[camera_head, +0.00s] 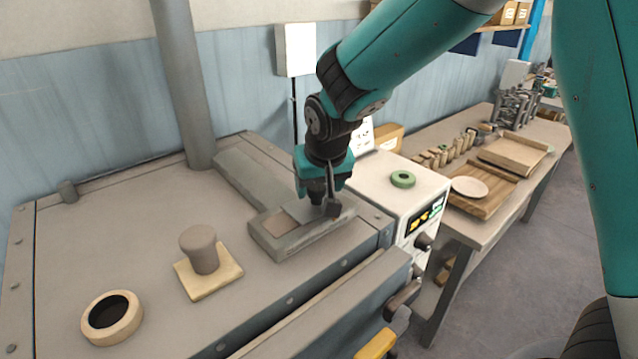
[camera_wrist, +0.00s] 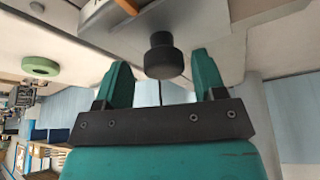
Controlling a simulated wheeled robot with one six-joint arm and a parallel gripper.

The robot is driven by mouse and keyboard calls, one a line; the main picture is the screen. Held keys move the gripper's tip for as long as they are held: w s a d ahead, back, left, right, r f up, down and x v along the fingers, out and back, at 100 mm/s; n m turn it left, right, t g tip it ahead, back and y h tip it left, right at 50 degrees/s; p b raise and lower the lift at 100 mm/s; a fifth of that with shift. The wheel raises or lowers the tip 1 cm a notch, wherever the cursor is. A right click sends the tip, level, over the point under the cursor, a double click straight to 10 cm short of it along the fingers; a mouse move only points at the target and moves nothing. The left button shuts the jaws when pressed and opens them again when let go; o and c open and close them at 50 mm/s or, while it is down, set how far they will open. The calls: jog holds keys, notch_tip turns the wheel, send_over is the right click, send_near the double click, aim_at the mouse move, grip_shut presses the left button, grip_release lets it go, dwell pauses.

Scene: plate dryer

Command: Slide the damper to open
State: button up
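The damper (camera_head: 292,246) is a grey rectangular frame on top of the dryer, with a flat sliding plate (camera_head: 299,211) in it. A brownish patch (camera_head: 281,224) shows at the plate's left end. A dark round knob (camera_head: 333,209) stands at the plate's right part, and it also shows in the wrist view (camera_wrist: 163,56). My gripper (camera_head: 325,194) points down at the knob. In the wrist view my gripper (camera_wrist: 161,68) is open, with the knob between its two green fingers and a gap visible on each side.
On the dryer top (camera_head: 130,215) are a wooden ring (camera_head: 90,331) around a dark hole and a grey knob (camera_head: 200,249) on a square plate. A white control box (camera_head: 390,178) with a green ring (camera_head: 403,179) stands right of the damper. A workbench (camera_head: 480,235) lies beyond.

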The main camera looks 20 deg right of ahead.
jog(key=b+v, duration=0.4)
jog(key=v, duration=1.3)
jog(key=shift+r, duration=0.25)
jog(key=s+a+f+n+g+y+b, duration=0.1)
jog(key=s+f+n+g+y+b, duration=0.3)
jog(key=s+f, duration=1.3)
jog(key=s+n+b, duration=0.1)
jog(key=s+n, duration=0.2)
jog(key=s, duration=0.1)
jog(key=shift+a+g, duration=0.2)
jog(key=shift+g, duration=0.1)
